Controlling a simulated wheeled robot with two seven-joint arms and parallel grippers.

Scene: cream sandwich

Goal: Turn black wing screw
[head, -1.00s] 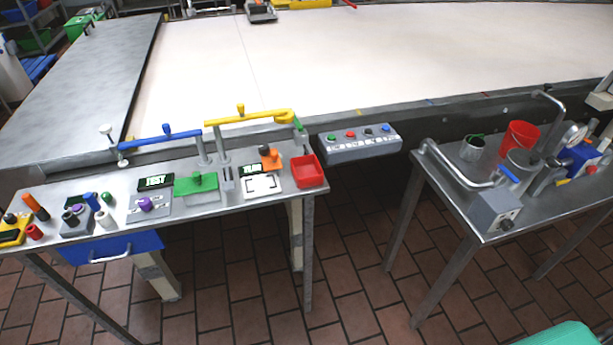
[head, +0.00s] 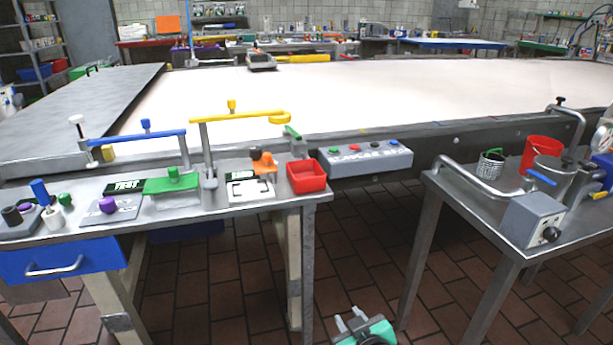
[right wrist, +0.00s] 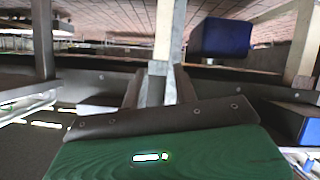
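A small black piece (head: 559,101) tops the upright bent pipe on the right-hand table; it may be the black wing screw, but it is too small to be sure. A round black knob (head: 550,234) is on the front of the grey box (head: 532,220) on that table. My right gripper (head: 350,319) is low at the bottom of the head view, between the two tables and well apart from both black parts. Its fingers are apart and empty in the right wrist view (right wrist: 158,84). My left gripper is not in view.
The left table (head: 225,208) carries clamps with blue and yellow bars, a red tray (head: 306,176) and several small parts. A grey button box (head: 365,157) sits between the tables. The right table (head: 478,204) holds a red cup (head: 540,151) and metal cups. Tiled floor between the tables is open.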

